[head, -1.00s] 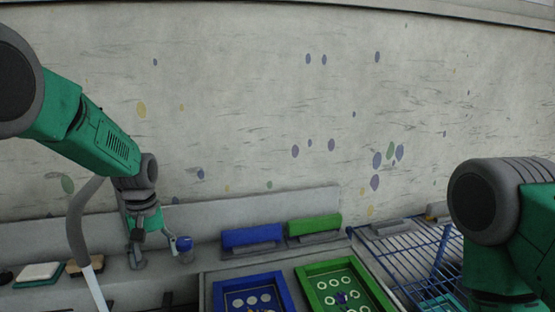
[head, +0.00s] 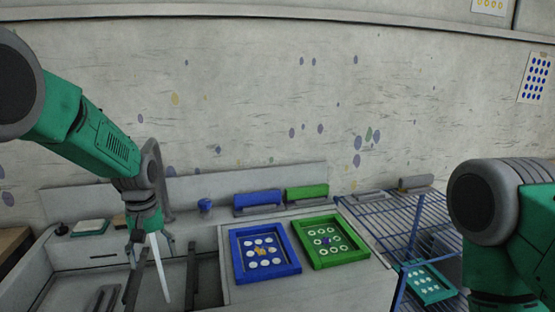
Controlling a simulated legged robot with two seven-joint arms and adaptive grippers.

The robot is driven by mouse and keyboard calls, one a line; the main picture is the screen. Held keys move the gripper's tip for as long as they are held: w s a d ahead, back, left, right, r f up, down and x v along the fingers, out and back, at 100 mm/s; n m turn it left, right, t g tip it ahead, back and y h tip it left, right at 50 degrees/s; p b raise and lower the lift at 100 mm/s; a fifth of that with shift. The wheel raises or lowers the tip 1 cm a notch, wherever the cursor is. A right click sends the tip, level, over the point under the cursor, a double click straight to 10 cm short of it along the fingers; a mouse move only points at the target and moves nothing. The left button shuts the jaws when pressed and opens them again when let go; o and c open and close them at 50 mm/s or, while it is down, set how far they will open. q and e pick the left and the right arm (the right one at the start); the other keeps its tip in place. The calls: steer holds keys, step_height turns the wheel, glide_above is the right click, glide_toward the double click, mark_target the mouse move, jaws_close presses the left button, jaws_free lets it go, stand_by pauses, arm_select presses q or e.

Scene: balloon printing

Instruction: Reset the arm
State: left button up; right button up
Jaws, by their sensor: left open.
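My left arm comes in from the left with its forearm bent down. My left gripper (head: 136,252) hangs pointing down over the grey sink area, open, with nothing seen between its fingers. A curved grey pipe (head: 158,165) stands close beside the wrist, and a thin white streak (head: 161,268) shows below it. My right arm shows at the right edge, bent at a dark joint; its gripper is out of view.
A blue frame (head: 237,262) and a green frame (head: 360,243) lie on the grey counter. Blue (head: 258,198) and green (head: 307,191) bars stand behind, near a small blue-topped jar (head: 205,205). A blue wire rack (head: 390,215) at right holds a teal frame (head: 428,284).

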arm_select(q)
steer(key=shift+m, duration=0.5)
steer(key=s+f, duration=0.1)
steer(key=f, duration=0.2)
steer(key=s+f+b, duration=0.1)
steer(key=s+f, duration=0.1)
steer(key=f, duration=0.2)
steer(key=s+f+b, duration=0.1)
steer(key=f, duration=0.3)
steer(key=shift+s, duration=0.4)
steer(key=s+f+m+b, duration=0.3)
steer(key=s+f+b, duration=0.4)
steer(key=s+f, duration=1.45)
steer(key=s+f+m+b, duration=0.1)
steer(key=s+m+b, duration=0.1)
steer(key=s, duration=1.1)
steer(key=shift+d+m+t, duration=0.3)
steer(key=shift+d, duration=0.1)
steer(key=shift+f, duration=0.1)
